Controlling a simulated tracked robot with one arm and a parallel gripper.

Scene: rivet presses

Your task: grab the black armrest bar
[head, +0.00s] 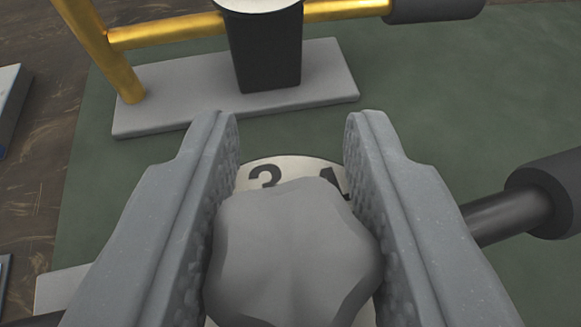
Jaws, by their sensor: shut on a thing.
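My gripper (292,150) fills the lower middle of the head view, its two grey ridged jaws standing apart. The jaws are shut on a lobed grey knob (295,255) between them. A round pale dial (318,172) with dark figures lies under the knob and shows past its far side. A black bar (510,212) with a thick dark padded end (553,192) sticks out to the right of the right jaw. The jaw hides the bar's near end. A second black padded end (432,9) sits on a yellow rail at the top.
A yellow frame (165,33) stands on a pale grey base plate (325,80) beyond my gripper. A black block (266,50) with a light top stands on that plate. Green floor (430,85) is clear at the right; brown floor (40,105) lies at the left.

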